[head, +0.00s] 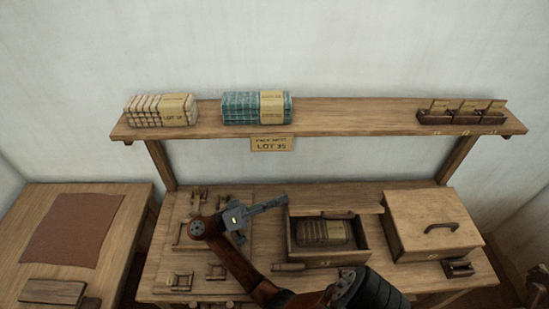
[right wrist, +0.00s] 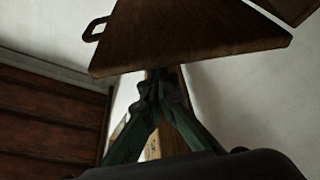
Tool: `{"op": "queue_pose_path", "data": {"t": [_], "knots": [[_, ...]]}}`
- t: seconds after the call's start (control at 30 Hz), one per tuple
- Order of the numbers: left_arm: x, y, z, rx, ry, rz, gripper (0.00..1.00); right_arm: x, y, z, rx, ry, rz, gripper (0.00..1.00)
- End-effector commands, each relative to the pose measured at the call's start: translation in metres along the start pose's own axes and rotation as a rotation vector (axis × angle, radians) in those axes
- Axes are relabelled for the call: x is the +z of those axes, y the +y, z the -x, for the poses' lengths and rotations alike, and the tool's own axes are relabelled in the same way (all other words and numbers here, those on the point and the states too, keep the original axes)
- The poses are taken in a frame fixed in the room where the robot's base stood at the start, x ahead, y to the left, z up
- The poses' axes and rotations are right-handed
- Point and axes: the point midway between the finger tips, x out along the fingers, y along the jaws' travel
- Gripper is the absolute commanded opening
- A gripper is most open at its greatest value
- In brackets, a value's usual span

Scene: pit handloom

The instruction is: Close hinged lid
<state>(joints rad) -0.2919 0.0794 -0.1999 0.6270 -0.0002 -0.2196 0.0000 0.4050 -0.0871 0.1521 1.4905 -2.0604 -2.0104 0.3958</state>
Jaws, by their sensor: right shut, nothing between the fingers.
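The wooden box (head: 330,261) stands on the bench with its front facing me. Its hinged lid (head: 362,203) is raised, so a labelled bundle (head: 325,233) shows inside. My right gripper (head: 285,200) is shut and empty, with its tips by the lid's left end; I cannot tell whether they touch. In the right wrist view the shut fingers (right wrist: 159,82) point at the near edge of a wooden panel (right wrist: 190,35) with a dark handle (right wrist: 95,28), which looks like the lid. My left gripper is not in view.
A larger closed box (head: 415,212) with a dark handle stands to the right. A shelf (head: 340,118) above holds two yarn bundles (head: 160,109) (head: 256,106) and a card rack (head: 462,114). Small wooden fittings (head: 195,232) lie left of the open box.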

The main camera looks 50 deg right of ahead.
Motion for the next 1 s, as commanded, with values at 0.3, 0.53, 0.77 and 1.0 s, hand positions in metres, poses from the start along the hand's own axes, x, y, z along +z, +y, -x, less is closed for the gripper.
{"op": "queue_pose_path", "data": {"t": [0.3,0.53,0.77,1.0], "knots": [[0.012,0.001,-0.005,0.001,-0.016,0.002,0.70,0.005,0.001,0.003,0.000,0.001,0.000,0.00],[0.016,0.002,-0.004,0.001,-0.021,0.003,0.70,0.005,0.001,0.003,-0.001,0.001,0.000,0.00],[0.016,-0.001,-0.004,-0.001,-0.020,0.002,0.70,0.002,0.004,0.001,-0.002,0.001,-0.001,0.00],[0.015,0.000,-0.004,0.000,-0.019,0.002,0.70,-0.025,0.032,-0.008,-0.002,0.000,-0.005,0.00]]}}
